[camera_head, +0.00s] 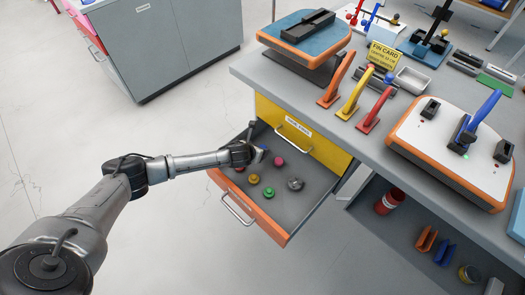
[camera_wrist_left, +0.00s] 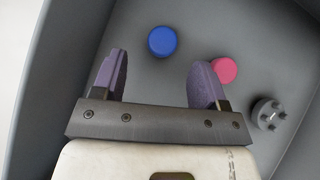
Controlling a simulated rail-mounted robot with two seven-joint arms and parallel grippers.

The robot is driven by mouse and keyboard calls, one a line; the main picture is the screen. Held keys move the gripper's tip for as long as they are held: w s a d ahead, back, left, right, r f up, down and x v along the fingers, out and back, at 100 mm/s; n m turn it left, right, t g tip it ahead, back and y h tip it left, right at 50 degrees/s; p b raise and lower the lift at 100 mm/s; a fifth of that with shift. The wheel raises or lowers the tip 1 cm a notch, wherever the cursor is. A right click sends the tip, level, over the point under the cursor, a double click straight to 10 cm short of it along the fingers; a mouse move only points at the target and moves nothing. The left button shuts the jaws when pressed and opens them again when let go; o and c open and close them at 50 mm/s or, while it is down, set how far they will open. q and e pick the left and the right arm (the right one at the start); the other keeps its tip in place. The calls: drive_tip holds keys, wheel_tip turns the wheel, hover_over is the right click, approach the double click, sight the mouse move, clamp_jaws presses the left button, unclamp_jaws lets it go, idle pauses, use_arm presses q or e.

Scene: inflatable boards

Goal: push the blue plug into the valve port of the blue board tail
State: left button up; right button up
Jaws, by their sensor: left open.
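The blue plug (camera_wrist_left: 162,41) lies on the drawer floor in the left wrist view, just beyond the gap between my fingers; in the head view my gripper mostly hides it. My left gripper (camera_wrist_left: 157,76) is open and empty, with a purple pad on each finger. In the head view it (camera_head: 256,154) is over the back left part of the open drawer. The blue board tail (camera_head: 286,36), blue-topped with an orange rim, stands on the bench above; I cannot make out its valve port. My right gripper is not in view.
The open drawer (camera_head: 288,232) also holds a pink plug (camera_wrist_left: 224,69), a grey knobbed part (camera_wrist_left: 267,114), a green plug (camera_head: 268,193) and a yellow plug (camera_head: 254,179). Its walls stand close around my gripper. A white board (camera_head: 440,130) and coloured fins (camera_head: 353,95) are on the bench.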

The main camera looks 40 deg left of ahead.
use_arm(q)
drive_tip(key=b+x, duration=0.3)
drive_tip(key=x, duration=0.1)
drive_tip(key=shift+w+d+f, duration=0.1)
drive_tip(key=shift+w+d, duration=0.05)
drive_tip(key=shift+w, duration=0.1)
drive_tip(key=shift+w+f+b, duration=0.25)
drive_tip(key=shift+w+b, duration=0.1)
drive_tip(key=shift+b, duration=0.1)
drive_tip(key=c, duration=1)
